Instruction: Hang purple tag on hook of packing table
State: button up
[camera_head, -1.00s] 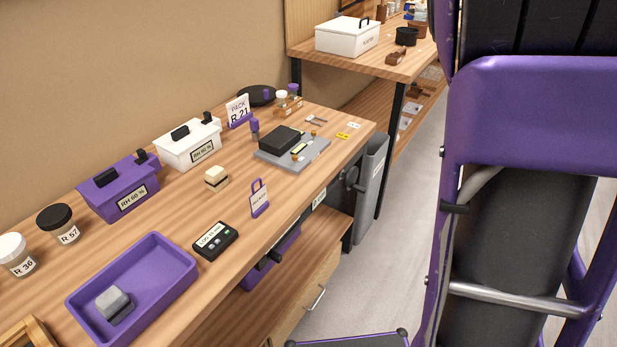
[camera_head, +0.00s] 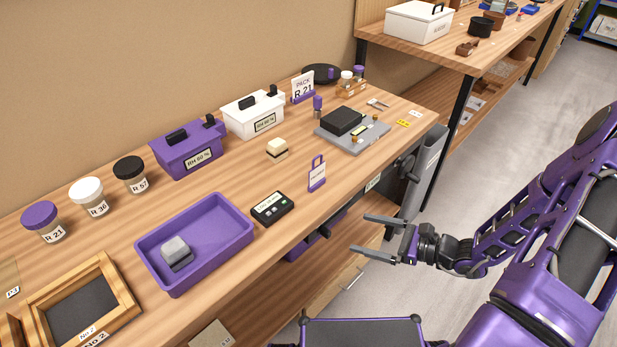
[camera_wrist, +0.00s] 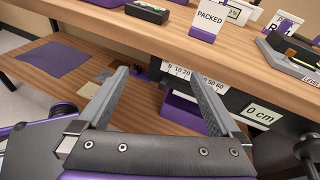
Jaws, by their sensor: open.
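The purple tag (camera_head: 317,175) has a white face and a purple loop on top. It stands upright on the packing table (camera_head: 232,166) near its front edge, right of a small black device. In the wrist view the tag (camera_wrist: 207,24) reads "PACKED", above and beyond the fingers. My gripper (camera_head: 360,234) is open and empty, in front of the table and lower than its top. Its two fingers also show in the wrist view (camera_wrist: 160,78). A dark fitting (camera_head: 406,163) juts from the table's front right; I cannot tell whether it is the hook.
A purple tray (camera_head: 238,236) holds a grey block left of the black device (camera_head: 272,208). A grey scale-like plate (camera_head: 372,137) lies right of the tag. A lower shelf (camera_head: 340,262) and a purple bin (camera_wrist: 182,112) sit under the tabletop.

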jog(key=w+r+m+t, duration=0.4)
jog(key=m+t, duration=0.1)
send_near(318, 174)
jog(key=w+a, duration=0.2)
jog(key=a, duration=0.1)
jog(key=shift+w+f+h, duration=0.2)
jog(key=shift+w+h, duration=0.1)
jog(key=shift+w, duration=0.05)
jog(key=shift+r+b+x, duration=0.2)
jog(key=shift+x, duration=1.35)
jog(key=shift+r+b+x, duration=0.15)
jog(key=shift+r+x, duration=0.05)
jog(key=shift+x, duration=1.35)
jog(key=shift+s+a, duration=0.1)
jog(key=c, duration=1.3)
jog(key=shift+o, duration=0.2)
notch_tip(318, 174, up, 10)
jog(key=shift+p, duration=0.9)
jog(key=o, duration=0.7)
grip_shut()
